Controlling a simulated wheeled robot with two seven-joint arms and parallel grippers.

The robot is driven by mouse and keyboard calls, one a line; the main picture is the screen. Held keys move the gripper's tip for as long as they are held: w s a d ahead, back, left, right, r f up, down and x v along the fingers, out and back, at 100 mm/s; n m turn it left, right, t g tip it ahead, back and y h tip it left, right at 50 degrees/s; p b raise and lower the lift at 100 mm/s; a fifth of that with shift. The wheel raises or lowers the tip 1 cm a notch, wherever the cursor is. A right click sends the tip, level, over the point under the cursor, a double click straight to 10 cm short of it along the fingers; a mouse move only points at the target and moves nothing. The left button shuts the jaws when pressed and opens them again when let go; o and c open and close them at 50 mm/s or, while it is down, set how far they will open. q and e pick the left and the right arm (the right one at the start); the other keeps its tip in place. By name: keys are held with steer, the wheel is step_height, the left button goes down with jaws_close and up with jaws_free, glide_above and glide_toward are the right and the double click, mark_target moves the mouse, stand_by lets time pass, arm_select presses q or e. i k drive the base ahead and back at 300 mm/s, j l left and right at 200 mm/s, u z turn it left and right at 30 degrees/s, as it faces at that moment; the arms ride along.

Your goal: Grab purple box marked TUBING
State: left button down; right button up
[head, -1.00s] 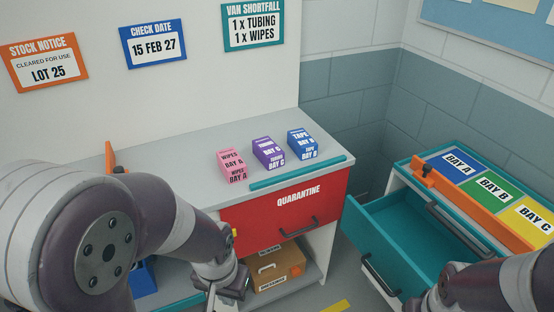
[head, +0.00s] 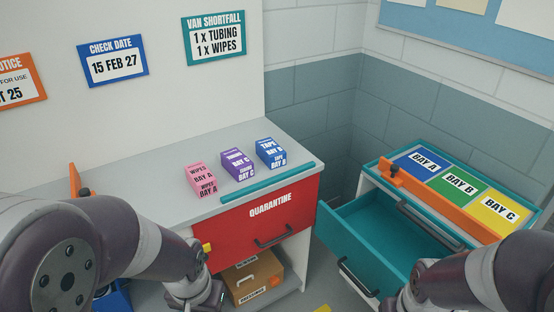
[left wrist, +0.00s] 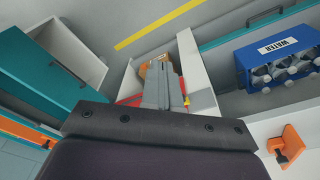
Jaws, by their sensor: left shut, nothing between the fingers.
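The purple box marked TUBING (head: 237,164) stands on the grey counter (head: 290,142). It is between the pink WIPES box (head: 201,179) on its left and the blue TAPE box (head: 270,153) on its right. My left gripper is low in front of the counter in the head view, its fingers hidden or cut off there. In the left wrist view its fingers (left wrist: 163,85) are together and empty. It is apart from the boxes. My right arm comes in at the bottom right, near the open teal drawer; its fingertips cannot be made out.
A teal strip (head: 268,183) runs along the counter's front edge above the red QUARANTINE drawer (head: 265,222). A cardboard box (head: 253,278) sits below. The open teal drawer (head: 385,245) juts out by the BAY unit (head: 447,183). A blue crate of bottles (left wrist: 280,55) shows in the wrist view.

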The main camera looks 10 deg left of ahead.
mark_target(238, 164)
steer(key=i+j+z, duration=0.15)
steer(key=z, duration=0.25)
steer(key=i+j+z, duration=0.15)
steer(key=z, duration=0.25)
steer(key=j+z, duration=0.35)
steer(key=i+j, duration=0.15)
steer(key=j, duration=0.2)
steer(key=i+j, duration=0.15)
steer(key=j, duration=0.15)
steer(key=i+j, duration=0.15)
steer(key=j, duration=0.2)
